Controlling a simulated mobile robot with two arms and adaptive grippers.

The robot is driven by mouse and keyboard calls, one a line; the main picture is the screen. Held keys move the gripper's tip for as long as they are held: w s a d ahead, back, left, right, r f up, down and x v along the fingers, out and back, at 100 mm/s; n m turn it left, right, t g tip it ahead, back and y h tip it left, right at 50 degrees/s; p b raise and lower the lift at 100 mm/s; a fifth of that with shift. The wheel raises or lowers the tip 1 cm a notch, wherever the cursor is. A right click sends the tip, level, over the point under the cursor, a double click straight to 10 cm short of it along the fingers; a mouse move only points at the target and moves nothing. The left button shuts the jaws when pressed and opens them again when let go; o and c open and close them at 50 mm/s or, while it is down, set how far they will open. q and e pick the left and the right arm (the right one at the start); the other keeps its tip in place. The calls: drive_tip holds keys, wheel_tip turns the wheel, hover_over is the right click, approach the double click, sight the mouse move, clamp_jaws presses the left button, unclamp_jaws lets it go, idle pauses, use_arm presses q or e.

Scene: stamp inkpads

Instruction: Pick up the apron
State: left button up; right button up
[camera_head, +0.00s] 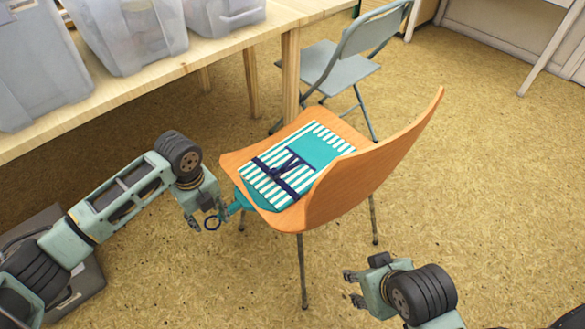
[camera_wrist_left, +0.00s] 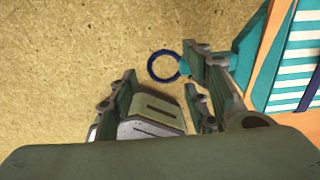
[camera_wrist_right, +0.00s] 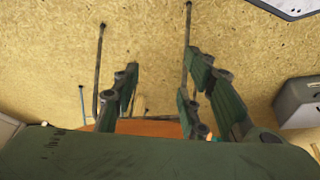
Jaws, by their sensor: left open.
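The apron (camera_head: 297,160) lies folded flat on the seat of an orange wooden chair (camera_head: 372,178). It is teal with white stripes and dark blue ties across it. A teal strap ending in a dark blue ring (camera_head: 211,223) hangs off the seat's left edge. My left gripper (camera_head: 208,212) is open beside that ring and strap. In the left wrist view the ring (camera_wrist_left: 163,66) shows just beyond the fingertips, with the striped apron (camera_wrist_left: 300,60) at the right edge. My right gripper (camera_head: 352,287) is open and empty, in front of the chair and apart from it.
A wooden table (camera_head: 160,72) with translucent bins (camera_head: 140,35) stands at the back left. A grey folding chair (camera_head: 345,65) stands behind the orange chair. A dark grey case (camera_head: 85,270) is on the floor by my left arm. Floor at the right is clear.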

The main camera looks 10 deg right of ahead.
use_arm(q)
wheel_tip(320, 180, down, 2)
drive_tip(key=shift+f, duration=0.2)
use_arm(e)
drive_tip(key=w, duration=0.1)
drive_tip(key=w+a+r+t, duration=0.1)
drive_tip(key=w, duration=0.1)
drive_tip(key=w+t, duration=0.1)
drive_tip(key=shift+w+a+r+y, duration=0.15)
drive_tip(key=shift+w+r+y, duration=0.05)
drive_tip(key=shift+y, duration=0.1)
use_arm(q)
clamp_jaws()
